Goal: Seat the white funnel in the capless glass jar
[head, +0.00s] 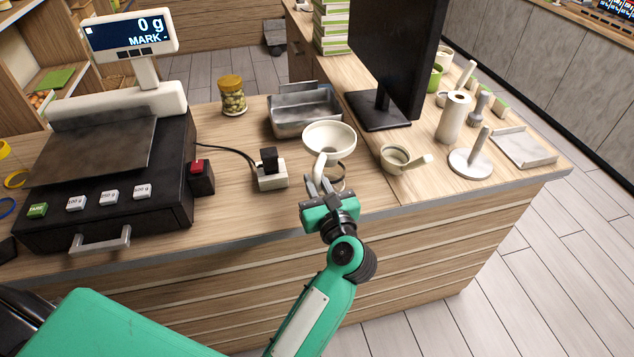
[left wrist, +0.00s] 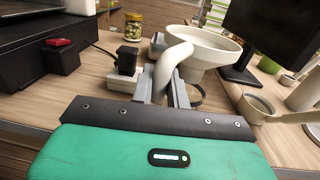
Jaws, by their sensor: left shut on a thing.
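The white funnel (head: 330,135) has a wide round mouth facing up and a curved handle. My left gripper (head: 318,186) is shut on the handle, which also shows between the fingers in the left wrist view (left wrist: 172,62). A thin ring-like rim (head: 340,176), perhaps of the capless glass jar, shows just behind the fingers on the counter. It is mostly hidden by the funnel and the gripper, so I cannot tell whether the funnel touches it. My right gripper is not in view.
A jar with a yellow lid (head: 232,95) and a grey metal tray (head: 305,112) stand behind. A white block with a black plug (head: 271,170) is close left. A cream cup with a handle (head: 398,158) and a monitor (head: 398,60) are right. A scale (head: 110,150) fills the left.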

